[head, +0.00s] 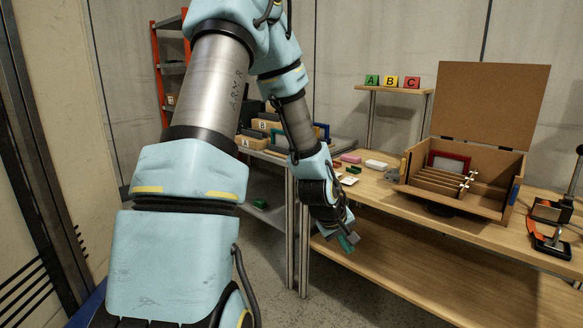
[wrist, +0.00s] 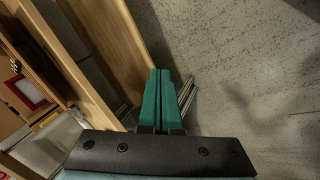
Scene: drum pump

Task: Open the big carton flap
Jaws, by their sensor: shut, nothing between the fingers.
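The brown carton (head: 505,178) stands on the wooden workbench at the right of the head view. Its big flap (head: 488,105) stands upright at the back edge, and the inside is open to view. Inside are several brown dividers (head: 440,181) and a red-framed panel (head: 449,161). My gripper (head: 348,242) hangs in front of the bench, left of the carton and well apart from it, pointing down. In the wrist view the green fingers (wrist: 165,85) are together with nothing between them. The red frame also shows in the wrist view (wrist: 29,90).
The workbench (head: 380,188) has a lower shelf (head: 450,285). A pink block (head: 351,158) and a white block (head: 376,165) lie left of the carton. A black and orange tool (head: 548,238) stands at right. A raised shelf carries A, B, C blocks (head: 391,81). Floor below my gripper is clear.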

